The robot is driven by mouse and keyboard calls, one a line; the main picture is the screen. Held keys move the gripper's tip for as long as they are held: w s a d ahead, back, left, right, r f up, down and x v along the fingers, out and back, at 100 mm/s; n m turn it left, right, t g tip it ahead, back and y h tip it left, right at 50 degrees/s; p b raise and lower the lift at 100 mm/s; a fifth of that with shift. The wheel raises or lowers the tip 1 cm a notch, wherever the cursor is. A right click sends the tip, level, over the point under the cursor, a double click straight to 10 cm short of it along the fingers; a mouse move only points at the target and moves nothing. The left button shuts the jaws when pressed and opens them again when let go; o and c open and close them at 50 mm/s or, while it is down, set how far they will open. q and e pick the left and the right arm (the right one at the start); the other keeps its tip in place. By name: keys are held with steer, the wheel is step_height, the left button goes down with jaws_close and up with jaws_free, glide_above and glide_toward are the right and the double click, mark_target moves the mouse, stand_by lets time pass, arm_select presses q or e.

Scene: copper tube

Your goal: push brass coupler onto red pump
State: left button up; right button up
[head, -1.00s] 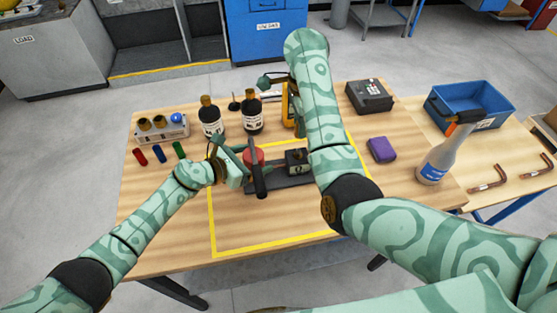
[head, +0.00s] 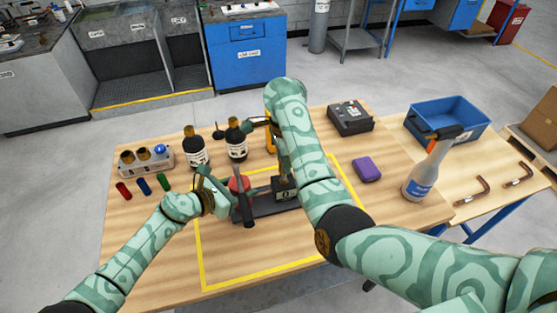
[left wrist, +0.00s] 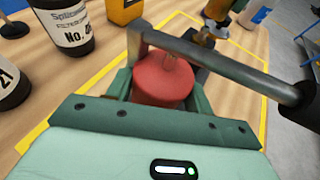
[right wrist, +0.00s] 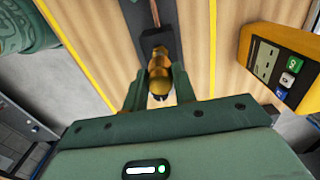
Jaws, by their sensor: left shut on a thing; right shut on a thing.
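The red pump (head: 239,184) is a round red body on a dark base plate (head: 268,207). My left gripper (left wrist: 165,90) is shut around it; in the left wrist view the red body (left wrist: 163,80) sits between the fingers. A grey lever with a black grip (left wrist: 225,66) crosses over it. The brass coupler (right wrist: 160,72) is between the fingers of my right gripper (right wrist: 160,92), which is shut on it. It lies in line with a copper tube (right wrist: 153,10). In the head view my arm mostly hides the right gripper. Whether coupler and pump touch is unclear.
Two dark bottles (head: 196,156) and a yellow meter (right wrist: 280,65) stand behind the plate. A purple block (head: 367,169), spray bottle (head: 425,175) and blue bin (head: 447,120) are at the right. Coloured cylinders (head: 144,186) lie at the left. The front of the bench is clear.

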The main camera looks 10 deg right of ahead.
arm_select(q)
steer(key=shift+w+r, duration=0.1)
steer(key=shift+r, duration=0.1)
arm_select(e)
steer(key=shift+f, duration=0.5)
arm_select(q)
steer(key=shift+d, duration=0.1)
arm_select(e)
steer(key=shift+f, duration=0.9)
arm_select(q)
steer(key=shift+r, duration=0.1)
arm_select(e)
steer(key=shift+f, duration=0.6)
steer(key=o, duration=1.1)
steer(key=shift+r, duration=0.1)
step_height(320, 180, up, 12)
steer(key=shift+w+f, duration=0.1)
steer(key=shift+f, duration=0.05)
